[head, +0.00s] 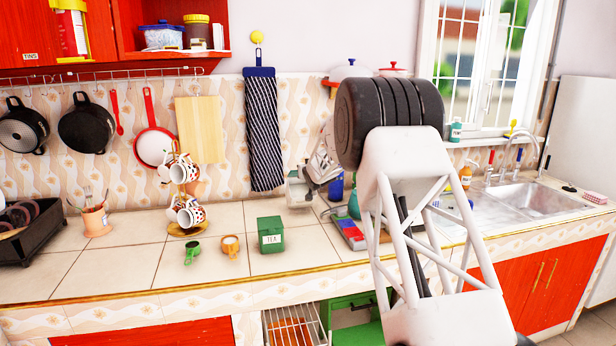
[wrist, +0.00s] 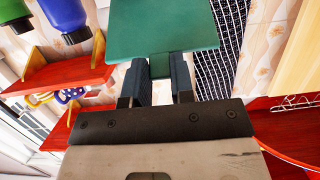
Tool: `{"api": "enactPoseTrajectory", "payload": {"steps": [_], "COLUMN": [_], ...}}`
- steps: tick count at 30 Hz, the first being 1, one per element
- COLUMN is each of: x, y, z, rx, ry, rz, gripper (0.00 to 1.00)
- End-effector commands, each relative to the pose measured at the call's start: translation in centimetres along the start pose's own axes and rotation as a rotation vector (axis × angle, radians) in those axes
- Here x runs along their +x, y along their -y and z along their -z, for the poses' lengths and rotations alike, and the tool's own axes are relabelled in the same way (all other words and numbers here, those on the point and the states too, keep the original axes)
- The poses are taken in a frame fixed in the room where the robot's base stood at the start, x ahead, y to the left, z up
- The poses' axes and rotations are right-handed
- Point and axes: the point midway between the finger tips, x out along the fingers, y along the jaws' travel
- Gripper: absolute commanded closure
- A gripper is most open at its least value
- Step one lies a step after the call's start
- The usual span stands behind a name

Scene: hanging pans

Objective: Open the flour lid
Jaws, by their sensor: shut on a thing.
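In the wrist view, my gripper (wrist: 160,72) is shut on the small tab of a flat green piece, which looks like a lid (wrist: 163,25). The lid extends beyond the fingertips, and its far edge is cut off by the frame. In the head view, my gripper (head: 316,172) is above the counter, right of the striped apron and partly hidden by my arm. A small pale, boxy shape (head: 298,190) shows at its left; I cannot tell whether it is the flour container. I see no readable flour label.
A green tea canister (head: 270,236) stands on the counter (head: 120,265), near a green cup (head: 192,252) and a tan cup (head: 230,246). A mug tree (head: 186,200) stands behind them. A striped apron (head: 263,130) hangs on the wall. The left front counter is clear.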

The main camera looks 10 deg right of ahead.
Motion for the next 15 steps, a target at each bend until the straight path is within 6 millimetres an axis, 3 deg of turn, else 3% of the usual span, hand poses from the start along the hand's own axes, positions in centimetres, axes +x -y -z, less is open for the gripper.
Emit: {"api": "enactPoseTrajectory", "payload": {"steps": [15], "x": [0.86], "y": [-0.01], "z": [1.03], "rx": [0.000], "ry": [-0.004], "rz": [0.000], "gripper": [1.00]}}
